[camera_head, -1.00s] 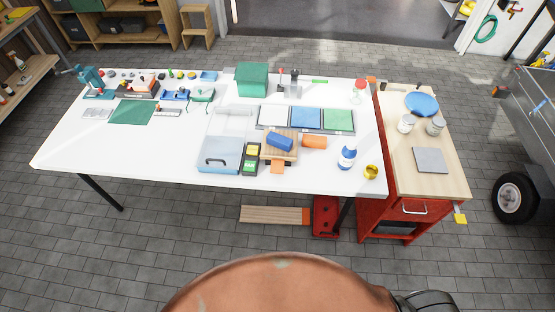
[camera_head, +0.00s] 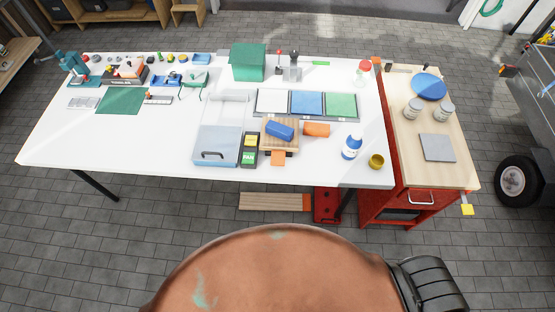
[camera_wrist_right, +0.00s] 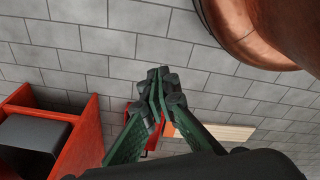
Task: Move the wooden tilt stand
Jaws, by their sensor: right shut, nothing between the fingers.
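A small wooden stand (camera_head: 273,145), which looks like the tilt stand, sits near the front middle of the white table in the head view. A blue block (camera_head: 280,130) lies on its top. An orange piece (camera_head: 278,158) shows at its front edge, and an orange cylinder (camera_head: 316,130) lies just to its right. My right gripper (camera_wrist_right: 160,95) shows in the right wrist view, shut and empty, over the paved floor and far from the stand. My left gripper is not in view.
The white table (camera_head: 90,142) has a clear front left area. A blue-and-white bottle (camera_head: 351,148) and yellow cup (camera_head: 376,162) stand right. A red cabinet (camera_head: 405,205) adjoins the table.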

